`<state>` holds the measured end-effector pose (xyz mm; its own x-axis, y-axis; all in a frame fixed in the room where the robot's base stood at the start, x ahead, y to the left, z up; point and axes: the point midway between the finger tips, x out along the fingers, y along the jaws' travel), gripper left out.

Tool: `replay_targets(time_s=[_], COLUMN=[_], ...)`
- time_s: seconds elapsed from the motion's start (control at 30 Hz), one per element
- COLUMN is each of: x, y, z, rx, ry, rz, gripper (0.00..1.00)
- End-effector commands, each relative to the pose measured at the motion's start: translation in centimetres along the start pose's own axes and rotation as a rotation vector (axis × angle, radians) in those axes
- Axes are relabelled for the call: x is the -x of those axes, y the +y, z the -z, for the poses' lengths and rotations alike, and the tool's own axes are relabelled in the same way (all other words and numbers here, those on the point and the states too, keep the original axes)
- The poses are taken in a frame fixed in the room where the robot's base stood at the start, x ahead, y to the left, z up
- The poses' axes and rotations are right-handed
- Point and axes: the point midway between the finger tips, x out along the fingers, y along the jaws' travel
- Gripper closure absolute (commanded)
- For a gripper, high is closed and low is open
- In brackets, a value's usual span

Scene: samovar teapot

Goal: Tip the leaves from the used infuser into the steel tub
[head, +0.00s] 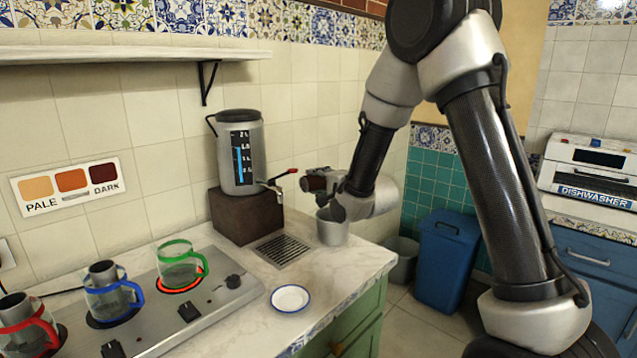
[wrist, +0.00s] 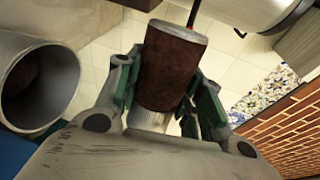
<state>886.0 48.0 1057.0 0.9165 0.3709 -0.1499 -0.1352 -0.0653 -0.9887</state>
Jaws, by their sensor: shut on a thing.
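My gripper (head: 324,188) is at the right end of the counter, just above the steel tub (head: 332,230). In the wrist view its green-padded fingers (wrist: 165,92) are shut on a brown cylinder (wrist: 172,65), which appears to be the used infuser. The infuser lies between the two fingers, its far end pointing up the picture; its exact tilt is hard to tell. The steel tub (wrist: 62,85) shows left of the gripper in the wrist view, its mouth open, with something dark brown inside. The arm partly hides the infuser in the head view.
A drip grate (head: 282,249) and white saucer (head: 290,298) lie nearby. Several glass pots stand on the warmer (head: 200,305) at left. A blue bin (head: 445,262) stands beyond the counter.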

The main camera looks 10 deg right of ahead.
Motion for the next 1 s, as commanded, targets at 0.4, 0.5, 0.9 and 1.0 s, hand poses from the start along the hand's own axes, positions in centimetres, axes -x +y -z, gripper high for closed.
replay_targets(time_s=[0.4, 0.5, 0.9, 1.0], x=[0.0, 0.0, 0.5, 0.6], y=[0.0, -0.1, -3.3, -4.1], z=[0.0, 0.0, 0.0, 0.0], rx=[0.001, 0.001, 0.002, 0.001], ry=[0.0, 0.0, 0.0, 0.0], rz=[0.0, 0.001, 0.004, 0.003], gripper=[0.86, 0.86, 0.86, 0.86])
